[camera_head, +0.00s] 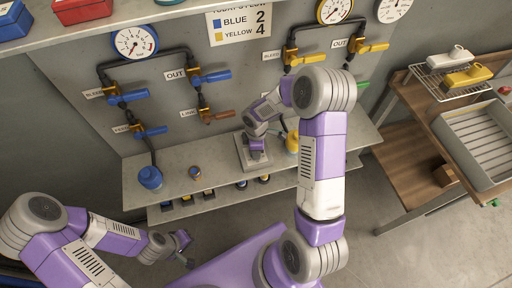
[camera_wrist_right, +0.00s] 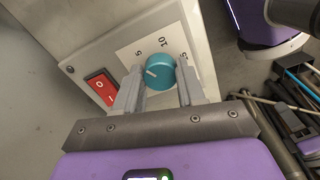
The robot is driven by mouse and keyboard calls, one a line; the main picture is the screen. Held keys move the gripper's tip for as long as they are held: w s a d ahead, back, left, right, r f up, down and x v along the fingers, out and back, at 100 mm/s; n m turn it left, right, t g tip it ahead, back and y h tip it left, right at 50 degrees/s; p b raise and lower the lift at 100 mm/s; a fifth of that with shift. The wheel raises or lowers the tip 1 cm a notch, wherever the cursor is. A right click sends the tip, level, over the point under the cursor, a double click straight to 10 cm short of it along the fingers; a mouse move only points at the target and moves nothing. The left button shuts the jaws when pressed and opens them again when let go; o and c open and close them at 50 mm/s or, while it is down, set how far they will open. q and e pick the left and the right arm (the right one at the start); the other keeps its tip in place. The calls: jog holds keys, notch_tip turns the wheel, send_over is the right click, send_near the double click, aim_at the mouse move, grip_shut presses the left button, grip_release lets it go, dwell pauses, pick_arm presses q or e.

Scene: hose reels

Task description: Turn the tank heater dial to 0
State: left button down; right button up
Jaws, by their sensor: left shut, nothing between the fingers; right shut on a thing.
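The tank heater dial (camera_wrist_right: 158,73) is a teal round knob with a white pointer line. It sits on a pale scale plate (camera_wrist_right: 150,45) marked with numbers, 10 among them. My right gripper (camera_wrist_right: 160,80) has one finger on each side of the dial and is shut on it. In the wrist view the pointer line is on the dial's left part. A red rocker switch (camera_wrist_right: 100,86) is beside it on the heater box. In the head view the grey box (camera_head: 241,152) stands on the bench, mostly behind my right gripper (camera_head: 257,150). My left gripper (camera_head: 186,248) is shut and empty, low in front of the bench.
The metal bench (camera_head: 205,170) holds a blue capped fitting (camera_head: 150,177) and a yellow one (camera_head: 292,143). Pipes, valves and gauges (camera_head: 135,42) are on the wall panel behind. A wooden cart (camera_head: 415,150) with a grey tray stands right. Floor is clear in front.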

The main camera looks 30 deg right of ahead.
jog(key=n+p, duration=0.3)
jog(key=n, duration=0.3)
jog(key=shift+r+n, duration=0.1)
jog(key=shift+n, duration=0.2)
jog(key=n+p, duration=0.3)
jog(key=n, duration=0.2)
jog(key=shift+w, duration=0.15)
jog(key=shift+n, duration=0.3)
jog(key=o, duration=1)
jog(key=shift+o, duration=0.2)
notch_tip(320, 180, up, 7)
jog(key=shift+r+p, duration=0.2)
jog(key=shift+p, duration=0.55)
